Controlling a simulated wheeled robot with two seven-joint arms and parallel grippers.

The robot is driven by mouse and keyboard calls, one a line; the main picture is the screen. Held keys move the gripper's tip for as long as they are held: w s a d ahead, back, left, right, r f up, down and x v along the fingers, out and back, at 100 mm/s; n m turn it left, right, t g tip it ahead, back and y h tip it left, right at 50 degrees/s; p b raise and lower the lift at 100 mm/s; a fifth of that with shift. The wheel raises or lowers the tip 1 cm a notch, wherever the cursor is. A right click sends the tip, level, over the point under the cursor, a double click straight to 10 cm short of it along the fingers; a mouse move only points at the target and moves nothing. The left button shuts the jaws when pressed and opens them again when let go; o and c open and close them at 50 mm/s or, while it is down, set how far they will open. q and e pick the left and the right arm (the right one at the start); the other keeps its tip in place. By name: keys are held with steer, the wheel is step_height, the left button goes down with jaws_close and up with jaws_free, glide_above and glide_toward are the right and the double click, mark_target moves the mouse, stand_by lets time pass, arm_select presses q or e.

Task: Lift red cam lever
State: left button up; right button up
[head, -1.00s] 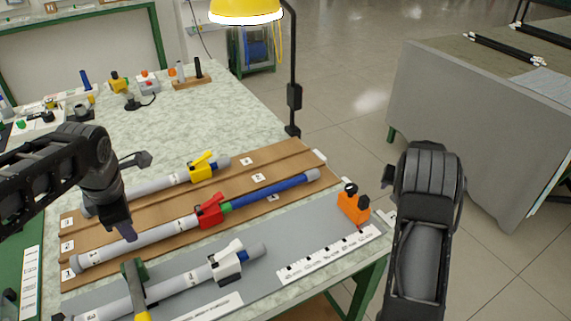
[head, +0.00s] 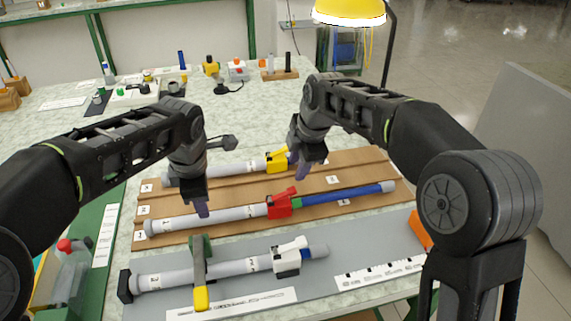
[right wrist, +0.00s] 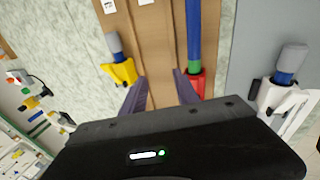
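The red cam lever (head: 280,204) is on the clamp around the middle rod, between its grey tube and its green and blue part; its handle is angled up to the right. In the right wrist view the red clamp (right wrist: 196,82) is partly hidden behind a finger. My right gripper (head: 303,170) is above the board, between the red and yellow clamps, and touches neither. Its fingers (right wrist: 160,92) are apart with only board showing between them. My left gripper (head: 201,207) is over the grey tube of the middle rod, left of the red clamp; its finger gap is not visible.
A yellow clamp (head: 277,161) is on the back rod, and a white clamp (head: 290,258) on the front rod. A green and yellow toggle (head: 200,272) crosses the front rod. An orange block (head: 420,231) is partly behind my right arm.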

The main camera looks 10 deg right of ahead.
mark_target(219, 217)
steer(key=s+a+r+n+h, duration=0.3)
steer(key=s+r+n, duration=0.3)
steer(key=n, duration=0.4)
steer(key=shift+s+a+h, duration=0.3)
steer(key=shift+s+a, duration=0.25)
steer(key=shift+a, duration=0.2)
arm_select(q)
steer(key=shift+x, duration=3.9)
jaws_close()
